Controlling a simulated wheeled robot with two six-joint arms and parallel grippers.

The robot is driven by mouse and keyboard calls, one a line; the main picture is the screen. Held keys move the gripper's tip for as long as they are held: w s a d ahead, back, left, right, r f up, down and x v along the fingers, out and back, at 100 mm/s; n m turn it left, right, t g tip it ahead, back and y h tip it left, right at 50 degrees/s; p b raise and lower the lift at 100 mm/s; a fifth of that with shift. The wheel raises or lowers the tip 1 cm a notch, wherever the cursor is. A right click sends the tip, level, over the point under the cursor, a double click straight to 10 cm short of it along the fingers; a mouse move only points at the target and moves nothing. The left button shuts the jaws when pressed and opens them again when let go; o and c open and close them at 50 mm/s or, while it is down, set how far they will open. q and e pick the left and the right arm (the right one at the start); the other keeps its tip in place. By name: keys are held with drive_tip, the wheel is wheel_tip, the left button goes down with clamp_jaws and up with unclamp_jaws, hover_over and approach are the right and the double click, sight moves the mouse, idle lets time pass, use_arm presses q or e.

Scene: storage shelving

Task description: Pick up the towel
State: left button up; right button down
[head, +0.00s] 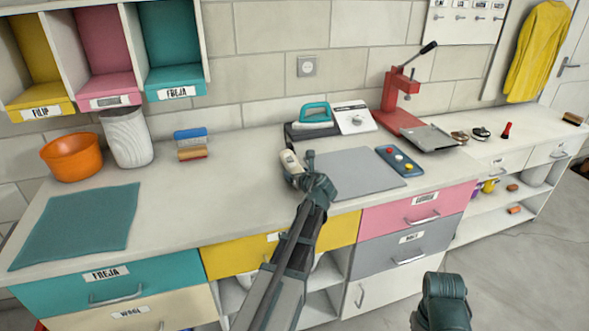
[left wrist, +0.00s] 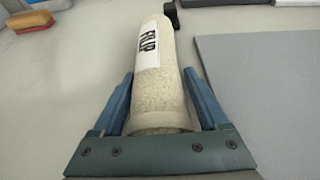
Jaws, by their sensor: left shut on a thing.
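The towel (head: 290,160) is a rolled, cream-coloured terry cloth with a white label reading FILIP. In the left wrist view the towel (left wrist: 158,90) lies lengthwise between the two blue fingers of my left gripper (left wrist: 160,105), which is shut on it. In the head view my left gripper (head: 302,172) is over the middle of the counter, just left of the grey mat. I cannot tell whether the towel touches the counter. My right arm (head: 443,302) shows at the bottom right, but its fingertips are not visible.
A grey mat (head: 350,174) and a blue panel with coloured buttons (head: 398,160) lie to the right. A teal iron (head: 315,114), a white scale (head: 352,118) and a red press (head: 398,100) stand behind. An orange bowl (head: 72,158) and teal cloth (head: 78,225) are left.

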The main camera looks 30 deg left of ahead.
sight(294, 160)
use_arm(q)
clamp_jaws()
drive_tip(key=shift+r, duration=0.15)
drive_tip(key=shift+r+p, duration=0.6)
drive_tip(key=shift+p, duration=0.2)
wheel_tip(294, 160, up, 3)
drive_tip(key=p, duration=0.2)
drive_tip(key=shift+f+p, duration=0.1)
drive_tip(key=shift+p, duration=0.3)
drive_tip(key=s+d, duration=0.3)
drive_tip(key=s, duration=0.1)
drive_tip(key=s+d, duration=0.7)
drive_tip(key=s, duration=0.1)
drive_tip(key=shift+s+d+r+p, duration=0.1)
drive_tip(key=shift+d+r+p, duration=0.1)
drive_tip(key=shift+r+p, duration=0.2)
